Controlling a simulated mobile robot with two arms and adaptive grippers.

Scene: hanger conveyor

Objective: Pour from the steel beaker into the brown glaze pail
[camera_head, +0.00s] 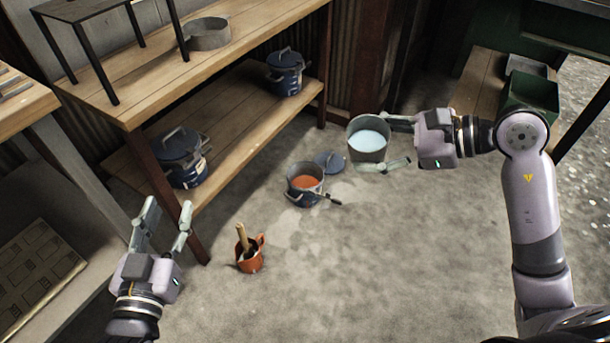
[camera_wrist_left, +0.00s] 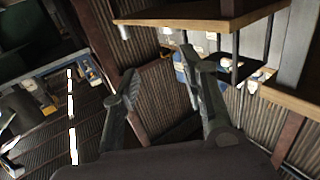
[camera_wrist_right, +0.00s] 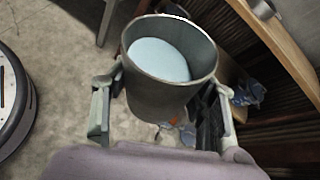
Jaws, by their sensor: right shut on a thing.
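The steel beaker (camera_head: 367,143) holds pale blue liquid and is held in the air, upright or nearly so. My right gripper (camera_head: 390,140) is shut on it, one finger on each side of its wall; the beaker (camera_wrist_right: 168,85) also fills the middle of the right wrist view. The brown glaze pail (camera_head: 304,185) stands open on the floor, with orange-brown glaze inside. The beaker is above and to the right of the pail in the head view. My left gripper (camera_head: 168,222) is open and empty at the lower left.
A blue lid (camera_head: 330,162) lies on the floor behind the pail. An orange jug (camera_head: 250,254) with a wooden handle stands in front left. Lidded pails (camera_head: 183,155) (camera_head: 285,72) sit on the lower shelf (camera_head: 235,105). Green bins (camera_head: 530,97) are at right.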

